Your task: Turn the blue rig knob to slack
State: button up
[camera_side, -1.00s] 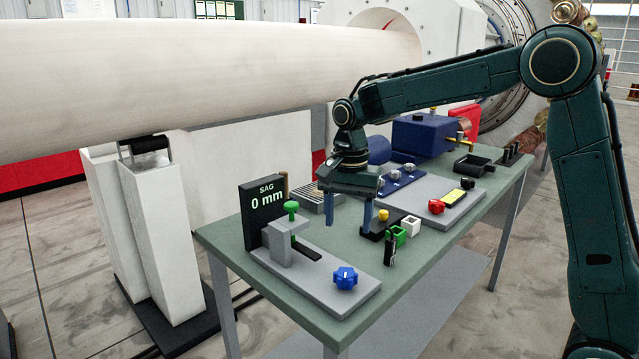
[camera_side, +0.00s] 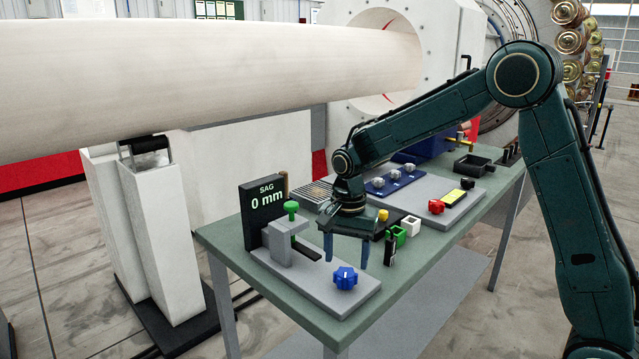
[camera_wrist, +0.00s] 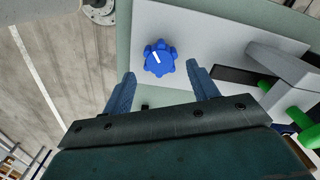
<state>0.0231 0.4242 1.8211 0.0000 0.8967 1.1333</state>
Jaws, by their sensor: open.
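The blue rig knob (camera_side: 345,278) sits on the grey rig plate (camera_side: 318,289) near the front of the bench. It is lobed, with a white pointer mark on top. In the wrist view the knob (camera_wrist: 160,58) lies ahead of the fingertips, roughly between their lines, and its mark points to the upper left. My gripper (camera_side: 347,263) is open and empty, fingers pointing down, above and just behind the knob. It also shows in the wrist view (camera_wrist: 161,70), with the knob apart from both fingers. No slack label is readable.
A black SAG display (camera_side: 266,206) reads 0 mm. A grey clamp block (camera_side: 285,242) with a green knob (camera_side: 291,208) stands left of my gripper. Green (camera_side: 398,234) and white (camera_side: 411,225) blocks stand to the right. A red knob (camera_side: 436,206) sits further back.

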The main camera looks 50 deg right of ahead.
aim_at(345, 272)
jog(key=shift+f, duration=2.5)
jog(key=c, duration=1)
jog(key=shift+n, duration=0.4)
jog(key=n, duration=0.9)
jog(key=shift+n, duration=0.4)
